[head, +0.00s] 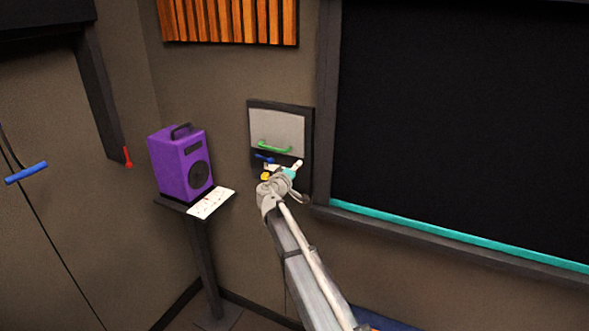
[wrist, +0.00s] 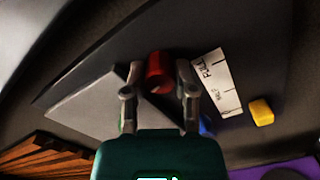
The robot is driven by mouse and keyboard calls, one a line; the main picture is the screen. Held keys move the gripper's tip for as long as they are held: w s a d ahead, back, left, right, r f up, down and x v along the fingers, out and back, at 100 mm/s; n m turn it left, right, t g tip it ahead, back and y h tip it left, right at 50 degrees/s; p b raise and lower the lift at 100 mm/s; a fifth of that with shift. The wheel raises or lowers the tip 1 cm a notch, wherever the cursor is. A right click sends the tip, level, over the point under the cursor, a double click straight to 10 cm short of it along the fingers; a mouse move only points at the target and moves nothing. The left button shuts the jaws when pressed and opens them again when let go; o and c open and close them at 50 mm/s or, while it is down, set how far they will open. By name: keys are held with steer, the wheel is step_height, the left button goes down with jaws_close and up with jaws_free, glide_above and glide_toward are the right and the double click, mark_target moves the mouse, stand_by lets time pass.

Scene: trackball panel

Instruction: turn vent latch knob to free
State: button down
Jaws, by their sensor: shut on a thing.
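In the wrist view a short red knob (wrist: 158,70) stands out from a dark panel (wrist: 95,60). My gripper (wrist: 159,80) has one finger on each side of the knob and is shut on it. A white label strip (wrist: 215,82) beside the knob carries tick marks and the word FULL; its smaller text is hard to read. In the head view my gripper (head: 287,174) is at the lower part of the wall panel (head: 308,125), and the red knob is hidden there. No pointer on the knob can be made out.
A yellow button (wrist: 261,112) is right of the label. A blue part (head: 264,158) and a green handle (head: 274,147) are close to my gripper on the panel. A purple speaker (head: 175,165) on a stand is to the left. A dark window (head: 460,120) is to the right.

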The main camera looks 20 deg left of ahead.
steer(key=n, duration=0.6)
stand_by(0.4)
steer(key=shift+c, duration=2.1)
jaws_free()
steer(key=shift+s, duration=0.15)
steer(key=s, duration=0.7)
steer(key=shift+s+a, duration=0.3)
steer(key=shift+s, duration=0.05)
